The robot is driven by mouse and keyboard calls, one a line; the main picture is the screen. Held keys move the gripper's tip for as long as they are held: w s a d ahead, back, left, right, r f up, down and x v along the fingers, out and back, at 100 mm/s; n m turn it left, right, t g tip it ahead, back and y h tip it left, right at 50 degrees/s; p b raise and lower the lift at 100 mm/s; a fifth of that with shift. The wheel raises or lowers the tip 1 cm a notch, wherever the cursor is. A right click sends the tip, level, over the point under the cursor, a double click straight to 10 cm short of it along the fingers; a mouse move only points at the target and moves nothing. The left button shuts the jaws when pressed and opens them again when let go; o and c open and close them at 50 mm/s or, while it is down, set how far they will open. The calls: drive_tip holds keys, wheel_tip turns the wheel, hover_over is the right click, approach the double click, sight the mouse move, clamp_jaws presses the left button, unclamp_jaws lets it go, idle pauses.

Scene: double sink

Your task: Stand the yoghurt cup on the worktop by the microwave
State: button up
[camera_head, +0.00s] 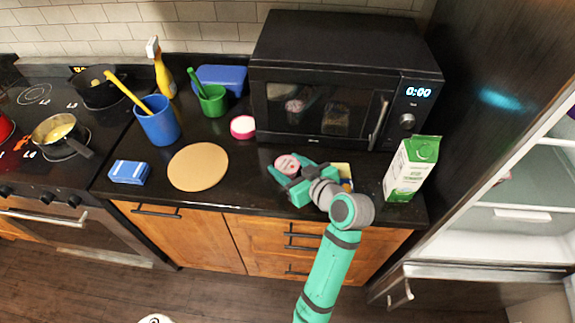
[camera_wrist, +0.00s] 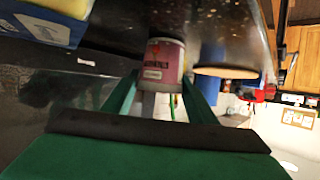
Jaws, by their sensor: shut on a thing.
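The yoghurt cup (camera_head: 287,163) is pink and sits in front of the microwave (camera_head: 340,85) at the worktop (camera_head: 245,190). My gripper (camera_head: 293,172) is shut on it, with the arm reaching in from the front. In the wrist view the cup (camera_wrist: 163,62) shows its pink label between the two green fingers of my gripper (camera_wrist: 160,88). The cup is close to the dark worktop surface; I cannot tell whether its base touches. The microwave door is closed.
A green-and-white milk carton (camera_head: 411,168) stands right of my gripper. A yellow-and-blue box (camera_head: 345,174) is partly hidden behind my wrist. A round board (camera_head: 198,166), a pink-and-white tub (camera_head: 243,127) and a blue cup (camera_head: 158,122) are to the left. The fridge (camera_head: 530,190) stands open at right.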

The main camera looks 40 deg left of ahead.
drive_tip(key=o, duration=1.2)
drive_tip(key=shift+f, duration=0.1)
drive_tip(key=shift+c, duration=0.2)
drive_tip(key=shift+d+r, duration=0.25)
drive_tip(key=v, duration=1.1)
drive_tip(key=shift+s+d+r, duration=0.15)
drive_tip(key=shift+s+d, duration=0.05)
drive_tip(key=shift+d, duration=0.05)
drive_tip(key=shift+a, duration=0.1)
